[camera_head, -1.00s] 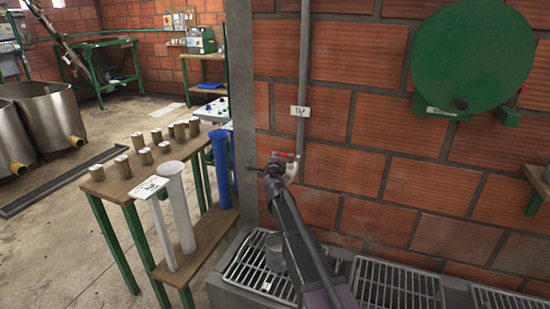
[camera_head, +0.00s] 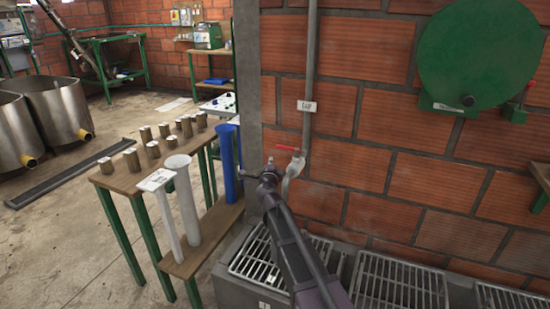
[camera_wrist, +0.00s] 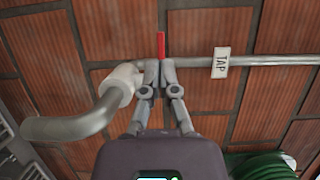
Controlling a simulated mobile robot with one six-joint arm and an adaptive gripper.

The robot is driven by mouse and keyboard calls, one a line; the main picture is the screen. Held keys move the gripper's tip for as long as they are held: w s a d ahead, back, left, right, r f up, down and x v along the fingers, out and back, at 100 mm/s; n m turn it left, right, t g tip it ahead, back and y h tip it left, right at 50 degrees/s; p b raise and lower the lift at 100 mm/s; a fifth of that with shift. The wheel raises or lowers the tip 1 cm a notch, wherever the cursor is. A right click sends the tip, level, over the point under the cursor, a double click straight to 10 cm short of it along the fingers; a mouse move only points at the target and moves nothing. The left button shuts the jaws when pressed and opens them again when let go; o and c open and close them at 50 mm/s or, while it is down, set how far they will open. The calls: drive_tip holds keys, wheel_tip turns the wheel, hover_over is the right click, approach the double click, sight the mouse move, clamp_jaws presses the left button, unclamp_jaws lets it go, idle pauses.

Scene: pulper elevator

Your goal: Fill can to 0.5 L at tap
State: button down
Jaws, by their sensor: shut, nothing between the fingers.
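The tap (camera_head: 296,166) is a grey valve with a red lever (camera_head: 287,148) on the brick wall, below a white sign (camera_head: 307,106). In the head view my gripper (camera_head: 268,168) is just left of and slightly below the lever. In the wrist view my gripper (camera_wrist: 158,66) is shut and empty, with the red lever (camera_wrist: 161,44) just past its fingertips; I cannot tell whether they touch. The curved spout (camera_wrist: 70,124) is at lower left there. The can is not visible; my arm covers part of the grate (camera_head: 250,262) below the tap.
A green round drum (camera_head: 478,55) is on the wall at right. More grates (camera_head: 398,285) line the wall's base.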

drive_tip(key=shift+s+a, duration=0.3)
drive_tip(key=shift+s, duration=0.45)
drive_tip(key=shift+s+a, duration=0.25)
drive_tip(key=shift+s, duration=0.55)
drive_tip(key=shift+s+a, duration=0.3)
drive_tip(key=shift+s, duration=0.45)
drive_tip(key=s+d+f+n+g+y, duration=0.1)
drive_tip(key=s+d+f+n+g, duration=0.75)
drive_tip(key=s, duration=0.25)
drive_tip(key=s+d+f+n+g+y, duration=0.1)
drive_tip(key=s+d+f+n+g, duration=0.6)
drive_tip(key=s+d+f+n, duration=0.4)
drive_tip(key=s+d+r+m+g+h+p, duration=0.1)
drive_tip(key=s+d+r+m+g+h, duration=0.15)
drive_tip(key=s+d, duration=0.35)
wheel_tip(320, 180, up, 13)
drive_tip(key=s+p, duration=0.1)
drive_tip(key=p, duration=1.2)
drive_tip(key=shift+a+n+p, duration=0.3)
drive_tip(key=shift+a+n, duration=0.05)
drive_tip(key=shift+n, duration=0.05)
